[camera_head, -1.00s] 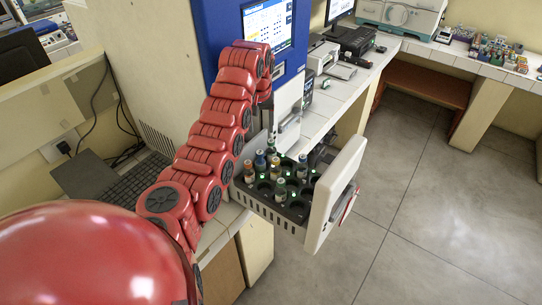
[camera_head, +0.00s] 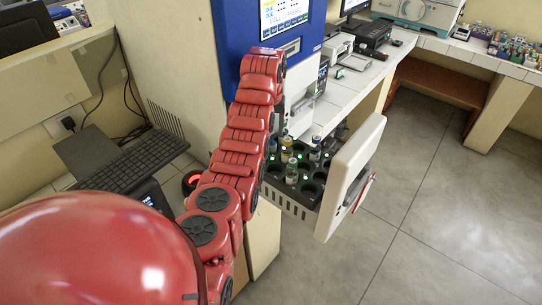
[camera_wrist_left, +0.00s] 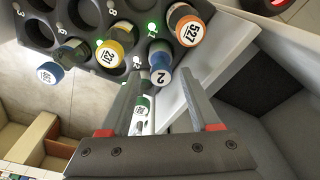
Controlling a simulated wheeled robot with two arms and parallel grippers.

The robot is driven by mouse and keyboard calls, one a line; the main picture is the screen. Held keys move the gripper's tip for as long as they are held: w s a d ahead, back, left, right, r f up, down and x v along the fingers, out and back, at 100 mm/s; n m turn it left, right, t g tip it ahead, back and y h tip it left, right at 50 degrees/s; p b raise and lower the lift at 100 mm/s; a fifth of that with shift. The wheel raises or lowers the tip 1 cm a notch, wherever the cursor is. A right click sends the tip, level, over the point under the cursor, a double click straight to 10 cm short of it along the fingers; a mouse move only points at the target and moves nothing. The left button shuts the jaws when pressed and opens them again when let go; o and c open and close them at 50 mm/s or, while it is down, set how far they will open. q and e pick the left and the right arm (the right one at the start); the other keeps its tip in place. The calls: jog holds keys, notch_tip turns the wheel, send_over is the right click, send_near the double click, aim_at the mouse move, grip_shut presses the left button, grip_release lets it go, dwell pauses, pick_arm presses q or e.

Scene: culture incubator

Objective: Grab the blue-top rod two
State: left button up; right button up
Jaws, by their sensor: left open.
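The blue-top rod two (camera_wrist_left: 160,58), with a "2" on its pale end, sits in the black rack (camera_wrist_left: 88,18) in the left wrist view. My left gripper (camera_wrist_left: 160,86) is open, with its fingertips on either side of the rod's near end; I cannot tell if they touch it. A green-marked vial (camera_wrist_left: 141,108) shows between the fingers. In the head view the rack (camera_head: 288,203) stands in the pulled-out drawer, and my left arm covers its left part and hides the gripper. My right gripper is out of view.
In the wrist view, a "527" vial (camera_wrist_left: 186,22), a yellow-ringed "231" vial (camera_wrist_left: 112,48) and another blue-top vial (camera_wrist_left: 52,72) stand close by. The white drawer front (camera_head: 352,178) bounds the rack on the right. The floor beyond is clear.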

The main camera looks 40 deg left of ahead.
aim_at(271, 139)
pick_arm(q)
jog(key=shift+w+f, duration=0.1)
jog(key=shift+f, duration=0.4)
jog(key=f+p, duration=0.4)
jog(key=shift+w+a, duration=0.25)
jog(key=shift+a, duration=0.05)
jog(key=shift+w+f, duration=0.1)
jog(key=shift+f, duration=0.35)
grip_shut()
jog(key=shift+r, duration=0.15)
